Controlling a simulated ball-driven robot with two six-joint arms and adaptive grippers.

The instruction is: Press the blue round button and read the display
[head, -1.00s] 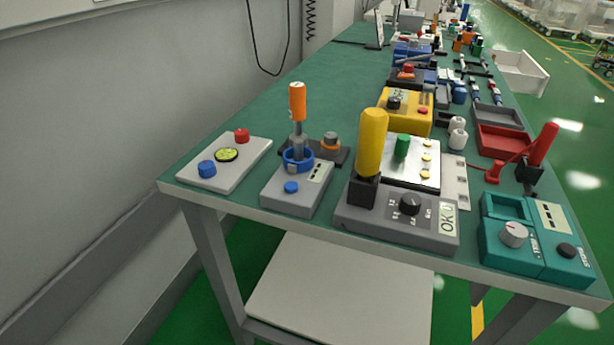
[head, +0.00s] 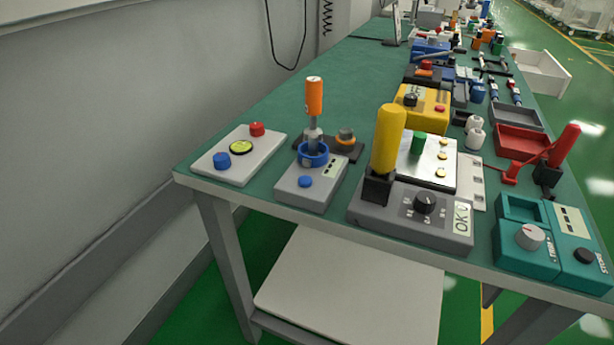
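Two blue round buttons show in the head view near the table's front left. The other blue button (head: 305,181) sits on the front of a grey device (head: 316,200) that holds an orange-handled tool in a blue ring. A small pale display (head: 335,166) with dark marks lies on that device; its reading is too small to tell. Neither gripper is in view.
A grey box (head: 410,228) with a black knob and an "OK" display (head: 461,217) stands to the right, bearing a yellow-handled tool (head: 387,140). Teal devices (head: 520,262) stand at the front right corner. The green table top (head: 300,110) is clear at the back left.

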